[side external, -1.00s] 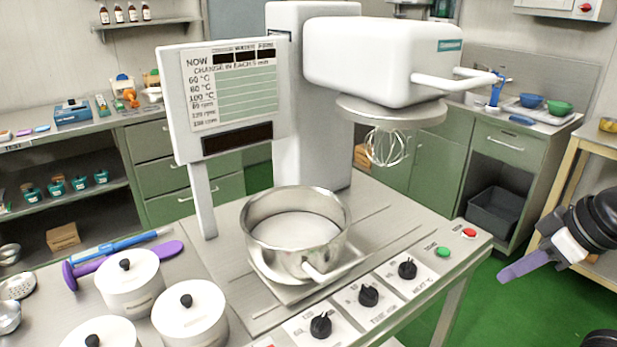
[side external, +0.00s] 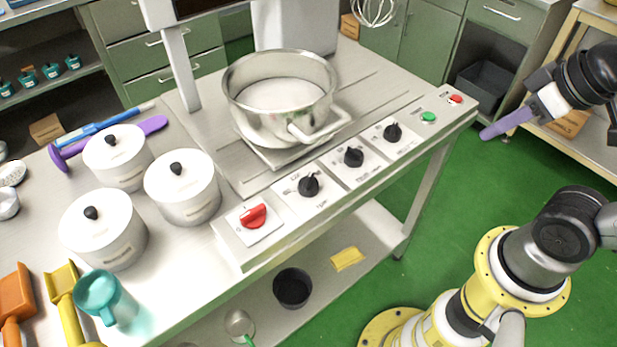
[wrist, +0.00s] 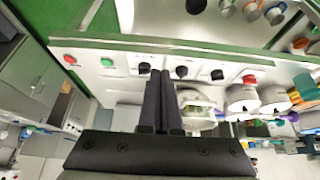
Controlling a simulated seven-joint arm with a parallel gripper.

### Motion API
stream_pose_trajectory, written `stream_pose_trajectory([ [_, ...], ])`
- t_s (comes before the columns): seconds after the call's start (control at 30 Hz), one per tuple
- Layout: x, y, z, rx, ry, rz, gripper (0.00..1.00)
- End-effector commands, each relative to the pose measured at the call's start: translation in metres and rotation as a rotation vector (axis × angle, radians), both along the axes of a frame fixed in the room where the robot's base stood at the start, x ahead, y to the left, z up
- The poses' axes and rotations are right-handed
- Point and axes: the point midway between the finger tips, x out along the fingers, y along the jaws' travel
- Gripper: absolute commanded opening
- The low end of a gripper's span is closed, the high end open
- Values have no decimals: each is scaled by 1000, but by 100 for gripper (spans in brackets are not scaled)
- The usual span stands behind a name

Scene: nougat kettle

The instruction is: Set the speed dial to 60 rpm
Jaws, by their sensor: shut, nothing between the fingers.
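The front control strip carries three black dials in the side view: one nearest the red knob (side external: 308,187), a middle one (side external: 354,157) and one nearest the buttons (side external: 393,133). Their printed labels are too small to read surely, so I cannot tell which is the speed dial or its setting. In the wrist view the dials are a right one (wrist: 217,74), a middle one (wrist: 181,71) and a left one (wrist: 144,68). My gripper (side external: 488,134) is shut and empty, to the right of the strip's button end, apart from all dials. Its dark fingers (wrist: 158,74) also show in the wrist view.
A red knob (side external: 253,216), green button (side external: 428,117) and red button (side external: 455,98) share the strip. The steel kettle (side external: 280,100) with its handle stands behind the dials. White lidded pots (side external: 182,188) stand left. The whisk (side external: 373,10) hangs above.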

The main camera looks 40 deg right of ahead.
Motion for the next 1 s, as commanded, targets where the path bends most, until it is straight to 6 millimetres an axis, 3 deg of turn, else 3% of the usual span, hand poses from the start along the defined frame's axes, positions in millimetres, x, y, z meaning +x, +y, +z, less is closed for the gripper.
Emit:
stream_pose_trajectory([
  [0.23, 0, 0, 0, 0, 0, 0, 0],
  [0.47, -2, 0, -1, 53, 12, -102, 40],
  [0.57, 2, 0, 14, 139, 4, -260, 58],
  [0.7, 28, 5, 47, 282, 37, -523, 78],
  [0.87, 81, 28, 74, 406, 134, -792, 78],
  [1.0, 130, 61, 78, 447, 226, -974, 78],
])
